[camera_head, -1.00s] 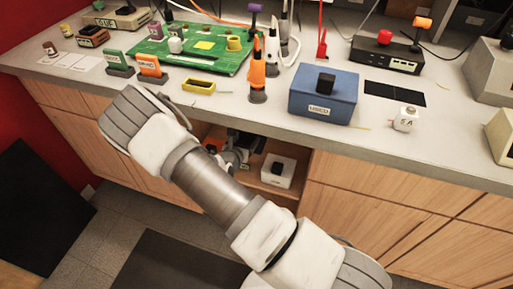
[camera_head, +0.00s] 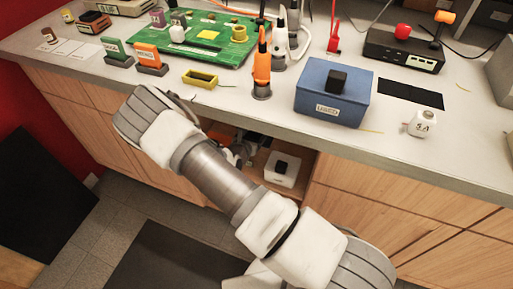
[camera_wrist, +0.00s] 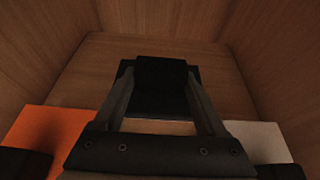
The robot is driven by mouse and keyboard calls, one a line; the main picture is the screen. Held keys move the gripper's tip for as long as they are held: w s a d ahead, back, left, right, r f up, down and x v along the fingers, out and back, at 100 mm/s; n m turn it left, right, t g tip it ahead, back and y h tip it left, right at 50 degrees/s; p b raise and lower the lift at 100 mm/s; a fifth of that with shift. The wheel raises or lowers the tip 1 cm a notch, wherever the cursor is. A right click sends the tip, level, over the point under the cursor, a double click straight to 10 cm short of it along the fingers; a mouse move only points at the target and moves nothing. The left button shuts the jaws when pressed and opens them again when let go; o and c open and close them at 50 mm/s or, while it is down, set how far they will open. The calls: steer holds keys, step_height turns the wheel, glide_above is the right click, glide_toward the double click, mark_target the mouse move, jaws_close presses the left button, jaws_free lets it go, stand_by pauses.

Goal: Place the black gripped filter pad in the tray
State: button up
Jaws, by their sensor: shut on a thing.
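My gripper (camera_wrist: 160,88) is inside a wooden compartment below the counter, shut on the black filter pad (camera_wrist: 160,72). The pad is a dark block between the two fingers, and its lower part blends into shadow. In the head view my gripper (camera_head: 243,150) is mostly hidden by my own arm, and I cannot make out the pad there. A small yellow open tray (camera_head: 200,78) lies on the countertop, above and left of the compartment. It looks empty.
A white box with a black knob (camera_head: 282,170) stands in the compartment beside my gripper. An orange object (camera_wrist: 52,140) is at the left in the wrist view. The counter edge overhangs.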

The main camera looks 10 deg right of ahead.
steer(key=shift+f+b, duration=0.75)
steer(key=shift+f, duration=2.75)
steer(key=shift+f, duration=0.2)
steer(key=o, duration=1.4)
steer(key=shift+o, duration=0.2)
steer(key=shift+f+b, duration=0.15)
steer(key=shift+b, duration=0.3)
steer(key=p+v, duration=0.5)
steer(key=v, duration=1.2)
steer(key=shift+s, duration=0.25)
